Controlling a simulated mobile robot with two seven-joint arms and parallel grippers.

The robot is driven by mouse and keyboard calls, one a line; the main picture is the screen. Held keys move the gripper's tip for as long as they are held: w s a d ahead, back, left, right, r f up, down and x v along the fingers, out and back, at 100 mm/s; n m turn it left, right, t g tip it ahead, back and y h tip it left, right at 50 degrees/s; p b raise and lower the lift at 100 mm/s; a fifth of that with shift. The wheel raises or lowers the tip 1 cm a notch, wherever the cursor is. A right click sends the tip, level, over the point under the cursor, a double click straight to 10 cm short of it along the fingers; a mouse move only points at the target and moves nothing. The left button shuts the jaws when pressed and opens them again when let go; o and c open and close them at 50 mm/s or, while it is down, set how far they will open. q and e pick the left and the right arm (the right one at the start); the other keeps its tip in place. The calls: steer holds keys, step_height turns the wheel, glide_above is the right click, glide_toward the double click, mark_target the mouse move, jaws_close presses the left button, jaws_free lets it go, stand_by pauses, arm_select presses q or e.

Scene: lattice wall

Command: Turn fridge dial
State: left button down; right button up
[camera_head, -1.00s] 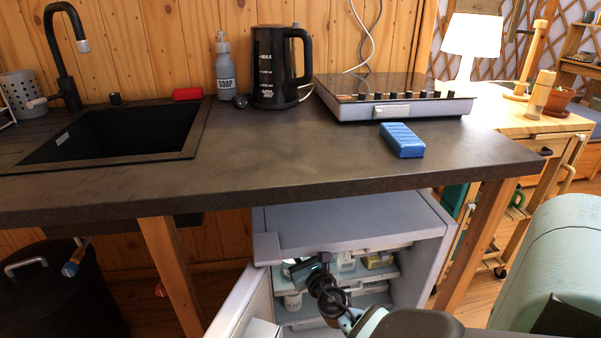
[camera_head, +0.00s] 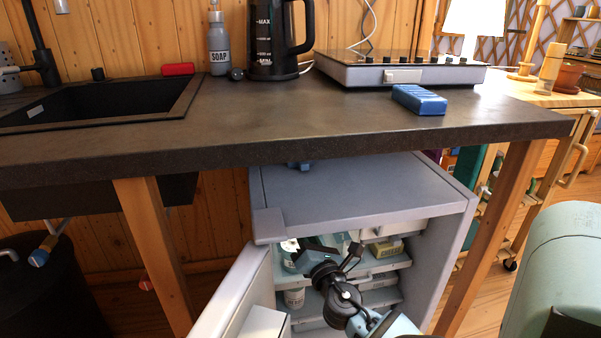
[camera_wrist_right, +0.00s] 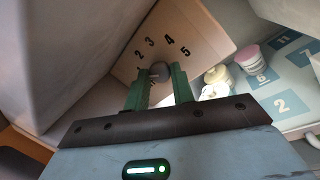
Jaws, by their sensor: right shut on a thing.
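The small fridge (camera_head: 370,195) stands under the counter with its door (camera_head: 235,295) swung open to the left. In the right wrist view, a dark round dial (camera_wrist_right: 160,69) sits on a pale panel (camera_wrist_right: 190,27) marked with the numbers 1 to 5. My right gripper (camera_wrist_right: 159,79) is shut on the dial, with a green finger on each side of it. In the head view my right arm reaches into the fridge opening, and the dial cannot be made out there. My left gripper is not in view.
Fridge shelves (camera_head: 375,265) hold jars and a small box (camera_head: 388,250). In the wrist view a pink-lidded tub (camera_wrist_right: 249,56) and a pale bottle (camera_wrist_right: 216,78) stand near the fingers. The dark counter (camera_head: 300,135) overhangs the fridge, with wooden legs (camera_head: 155,250) around it.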

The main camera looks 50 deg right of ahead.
arm_select(q)
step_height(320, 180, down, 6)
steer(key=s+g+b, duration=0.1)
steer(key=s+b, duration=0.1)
steer(key=b, duration=0.3)
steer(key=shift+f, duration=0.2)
arm_select(e)
steer(key=m+h, duration=0.1)
steer(key=m, duration=0.3)
steer(key=m+g+h, duration=0.1)
steer(key=m, duration=0.3)
steer(key=shift+w+a+f+m, duration=0.1)
steer(key=shift+a+f+m, duration=0.05)
steer(key=shift+m, duration=0.15)
steer(key=shift+h, duration=0.3)
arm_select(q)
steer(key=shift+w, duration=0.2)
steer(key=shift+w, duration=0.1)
arm_select(e)
steer(key=o, duration=1)
